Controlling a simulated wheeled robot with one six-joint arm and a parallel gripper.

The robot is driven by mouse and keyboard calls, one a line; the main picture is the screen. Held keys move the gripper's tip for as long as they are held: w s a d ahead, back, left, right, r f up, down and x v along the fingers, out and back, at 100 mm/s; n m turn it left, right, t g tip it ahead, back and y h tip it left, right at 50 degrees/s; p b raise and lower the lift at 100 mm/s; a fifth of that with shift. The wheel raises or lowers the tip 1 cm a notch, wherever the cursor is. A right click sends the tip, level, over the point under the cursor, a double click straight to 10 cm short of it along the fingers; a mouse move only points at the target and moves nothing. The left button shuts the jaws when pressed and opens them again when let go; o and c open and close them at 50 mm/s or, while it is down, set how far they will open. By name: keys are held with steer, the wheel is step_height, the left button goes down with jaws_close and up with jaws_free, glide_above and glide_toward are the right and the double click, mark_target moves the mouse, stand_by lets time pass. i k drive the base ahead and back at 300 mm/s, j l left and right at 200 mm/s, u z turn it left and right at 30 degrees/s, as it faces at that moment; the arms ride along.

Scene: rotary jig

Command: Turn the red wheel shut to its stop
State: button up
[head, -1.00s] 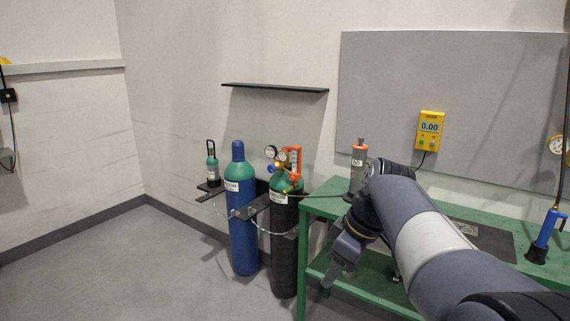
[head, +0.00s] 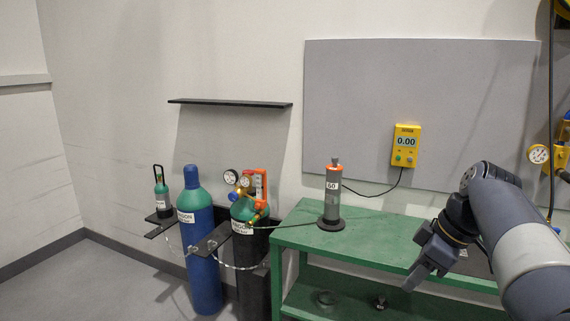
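I cannot make out a red wheel for certain. Small orange-red parts (head: 257,215) show at the top of the black cylinder with a green shoulder (head: 251,270), beside a regulator with two round gauges (head: 231,177). My gripper (head: 413,283) points down and left in front of the green bench (head: 300,236), well to the right of the cylinders and apart from them. Its fingers are seen too small and edge-on to tell whether they are open. Nothing is visibly held.
A blue cylinder (head: 202,255) stands left of the black one, with chains and a bracket. A grey canister marked 60 (head: 332,200) stands on the bench. A yellow meter (head: 406,147) reads 0.00. A dark shelf (head: 230,102) is on the wall. Floor (head: 90,290) at left is clear.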

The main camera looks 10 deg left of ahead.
mark_target(251, 172)
steer(key=i+j+z, duration=0.1)
steer(key=i+j, duration=0.15)
steer(key=i+j+z, duration=0.1)
steer(key=i+j, duration=0.15)
steer(key=j, duration=0.15)
steer(key=i+j+z, duration=0.1)
steer(key=j, duration=0.25)
steer(key=i+j+z, duration=0.1)
steer(key=i+j, duration=0.2)
steer(key=i+j+z, duration=0.1)
steer(key=j, duration=0.3)
steer(key=i+j+z, duration=0.1)
steer(key=i+j, duration=0.35)
steer(key=j, duration=0.25)
steer(key=i+j, duration=0.2)
steer(key=j, duration=0.15)
steer(key=i+j, duration=0.15)
steer(key=j, duration=0.25)
steer(key=i+j, duration=0.15)
steer(key=j, duration=0.25)
steer(key=i+j, duration=0.2)
steer(key=j, duration=0.15)
